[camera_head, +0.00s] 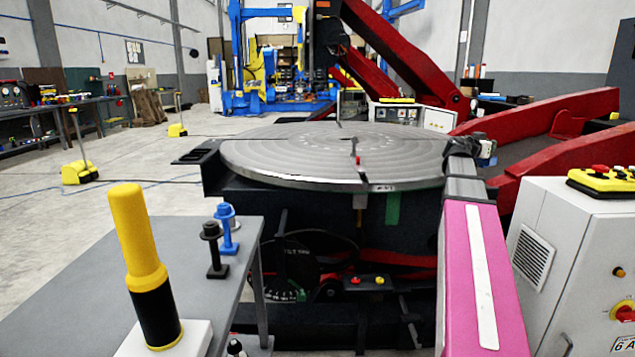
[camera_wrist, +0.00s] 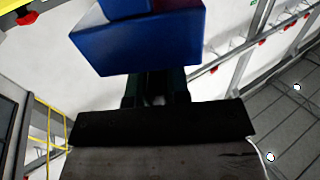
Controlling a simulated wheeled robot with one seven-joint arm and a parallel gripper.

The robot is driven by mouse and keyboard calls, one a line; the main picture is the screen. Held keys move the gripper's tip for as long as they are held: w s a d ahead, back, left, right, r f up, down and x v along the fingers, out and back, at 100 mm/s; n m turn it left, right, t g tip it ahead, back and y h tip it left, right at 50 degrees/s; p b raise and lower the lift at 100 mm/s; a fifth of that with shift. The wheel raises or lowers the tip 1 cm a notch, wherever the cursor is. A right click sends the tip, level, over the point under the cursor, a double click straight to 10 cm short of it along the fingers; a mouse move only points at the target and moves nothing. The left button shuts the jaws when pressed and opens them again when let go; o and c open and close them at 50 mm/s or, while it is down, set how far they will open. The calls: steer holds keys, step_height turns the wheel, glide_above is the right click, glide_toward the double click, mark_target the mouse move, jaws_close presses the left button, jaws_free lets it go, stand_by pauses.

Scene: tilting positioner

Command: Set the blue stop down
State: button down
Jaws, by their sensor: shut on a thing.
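In the wrist view my gripper (camera_wrist: 157,88) is shut on the blue stop (camera_wrist: 140,45), a blocky blue piece with a second blue part above it. The top of the piece is cut off by the picture edge, and nothing under it shows. In the head view I cannot make out the blue stop or my fingers. My pink and grey arm reaches forward there, and its far end stands at the right edge of the round grooved turntable (camera_head: 300,155).
At left a grey table (camera_head: 95,275) carries a blue peg (camera_head: 227,235), a black peg (camera_head: 212,248) and a yellow-and-black handle (camera_head: 138,240) on a white block. A white control cabinet (camera_head: 570,250) stands close on the right. Red beams (camera_head: 570,155) lie behind it.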

steer(key=w+a+f+n+t+y, duration=0.3)
steer(key=w+a+t+y, duration=0.1)
steer(key=a, duration=0.5)
steer(key=w+a+f+n+t+y, duration=0.2)
steer(key=w+a+n+t+y, duration=0.15)
steer(key=a, duration=0.55)
steer(key=w+a+n+t+y, duration=0.1)
steer(key=a+n+y, duration=0.4)
steer(key=a, duration=1.6)
steer(key=w+y, duration=0.1)
steer(key=y, duration=0.2)
steer(key=shift+f+n+t, duration=0.3)
steer(key=shift+n+t, duration=0.05)
